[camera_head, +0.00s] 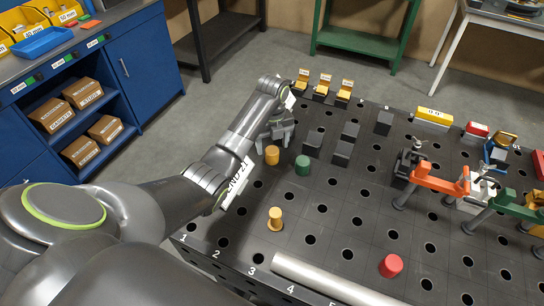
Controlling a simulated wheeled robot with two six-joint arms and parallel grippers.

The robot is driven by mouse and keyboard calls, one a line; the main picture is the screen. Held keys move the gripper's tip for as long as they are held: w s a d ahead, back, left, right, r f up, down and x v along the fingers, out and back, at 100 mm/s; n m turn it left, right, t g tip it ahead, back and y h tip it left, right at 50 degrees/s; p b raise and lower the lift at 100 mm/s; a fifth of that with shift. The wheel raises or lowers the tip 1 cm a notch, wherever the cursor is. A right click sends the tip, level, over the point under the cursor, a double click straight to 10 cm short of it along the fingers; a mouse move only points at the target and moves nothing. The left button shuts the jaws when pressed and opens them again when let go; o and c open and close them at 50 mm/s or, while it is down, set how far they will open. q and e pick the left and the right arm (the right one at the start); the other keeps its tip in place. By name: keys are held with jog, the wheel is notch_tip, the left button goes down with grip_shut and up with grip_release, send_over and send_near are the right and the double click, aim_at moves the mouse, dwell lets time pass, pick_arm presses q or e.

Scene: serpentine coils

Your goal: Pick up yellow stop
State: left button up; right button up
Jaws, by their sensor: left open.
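A yellow-orange stop (272,155), a short cylinder, stands on the dark perforated table (330,205) just below my left gripper in the picture. My left gripper (274,141) is open, its fingers pointing down close to this stop; I cannot tell whether they touch it. A second yellow stop (275,218), with a narrower neck, stands upright nearer the table's front edge. A green stop (302,165) stands right of the gripper, and a red stop (391,265) stands at the front right. My right gripper is not in view.
Dark angle blocks (343,152) stand right of the gripper. Orange and green clamps (440,183) crowd the right side. A pale tube (325,280) lies along the front. Small yellow-topped blocks (322,88) line the far edge. The table's middle is mostly clear.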

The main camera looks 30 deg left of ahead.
aim_at(272, 150)
pick_arm(q)
jog(key=shift+s+f+p, duration=0.1)
jog(key=shift+f+p, duration=0.45)
jog(key=shift+f, duration=1.85)
jog(key=c, duration=1.3)
jog(key=shift+r, duration=0.1)
jog(key=shift+c, duration=0.4)
